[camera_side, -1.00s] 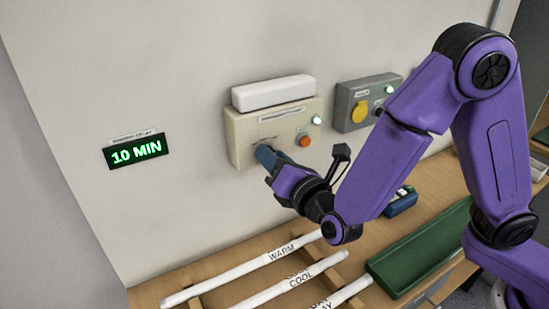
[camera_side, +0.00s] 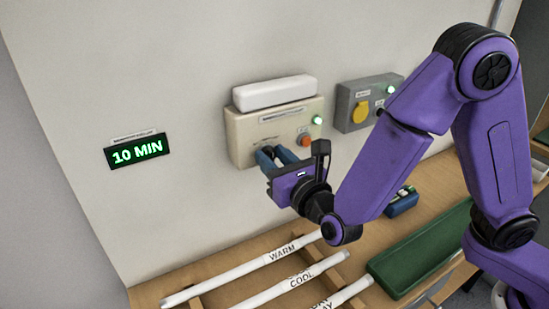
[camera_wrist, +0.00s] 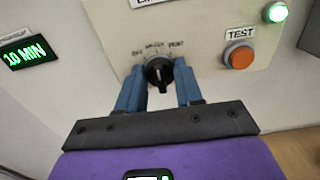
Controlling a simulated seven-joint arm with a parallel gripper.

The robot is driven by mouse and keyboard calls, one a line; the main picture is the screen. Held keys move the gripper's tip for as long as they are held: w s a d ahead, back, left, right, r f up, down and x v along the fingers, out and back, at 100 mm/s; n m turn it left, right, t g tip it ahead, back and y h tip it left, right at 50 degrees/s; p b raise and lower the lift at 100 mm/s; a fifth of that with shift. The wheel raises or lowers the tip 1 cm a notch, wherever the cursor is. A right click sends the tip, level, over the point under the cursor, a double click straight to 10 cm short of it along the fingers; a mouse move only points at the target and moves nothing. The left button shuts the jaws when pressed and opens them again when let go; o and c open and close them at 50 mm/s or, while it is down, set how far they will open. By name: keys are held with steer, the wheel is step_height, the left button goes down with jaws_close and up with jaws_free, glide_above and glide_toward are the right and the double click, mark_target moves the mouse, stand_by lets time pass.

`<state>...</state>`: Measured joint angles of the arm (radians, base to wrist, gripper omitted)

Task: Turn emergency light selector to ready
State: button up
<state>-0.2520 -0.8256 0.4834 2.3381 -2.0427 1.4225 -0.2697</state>
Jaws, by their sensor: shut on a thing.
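The emergency light selector is a black rotary knob (camera_wrist: 158,73) on the beige box (camera_side: 244,138) on the wall. In the wrist view its handle stands nearly upright, with its white mark toward the middle of three small labels. The left label looks like OFF; the others are too blurred to read surely. My gripper (camera_wrist: 160,82) is shut on the knob, one blue finger on each side.
An orange TEST button (camera_wrist: 239,57) and a lit green lamp (camera_wrist: 276,12) are right of the knob. A grey box with a yellow knob (camera_side: 361,112) stands further right. A display (camera_side: 136,152) reads 10 MIN. Labelled white tubes (camera_side: 290,284) lie on the bench below.

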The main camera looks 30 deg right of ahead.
steer(key=shift+f, duration=0.1)
stand_by(0.3)
steer(key=o, duration=1)
steer(key=s, duration=1.7)
steer(key=shift+s, duration=0.25)
steer(key=shift+d, duration=0.1)
steer(key=d+f+m+g+h, duration=0.2)
steer(key=d+m+g+h, duration=0.3)
steer(key=d, duration=0.4)
steer(key=d+f+m+g+h, duration=0.2)
steer(key=d+m+g, duration=0.4)
steer(key=d, duration=0.4)
steer(key=s+m+g+y, duration=0.2)
steer(key=s+m, duration=0.2)
steer(key=s+d+m+g+y, duration=0.1)
steer(key=s+m+g+y, duration=0.1)
steer(key=s+m+y, duration=0.1)
steer(key=s+d+m+g+y, duration=0.1)
steer(key=s+m+g+y, duration=0.1)
steer(key=s+m, duration=0.2)
steer(key=shift+s+d+f+m+g, duration=0.3)
steer(key=shift+m+g, duration=0.1)
steer(key=shift+m, duration=0.2)
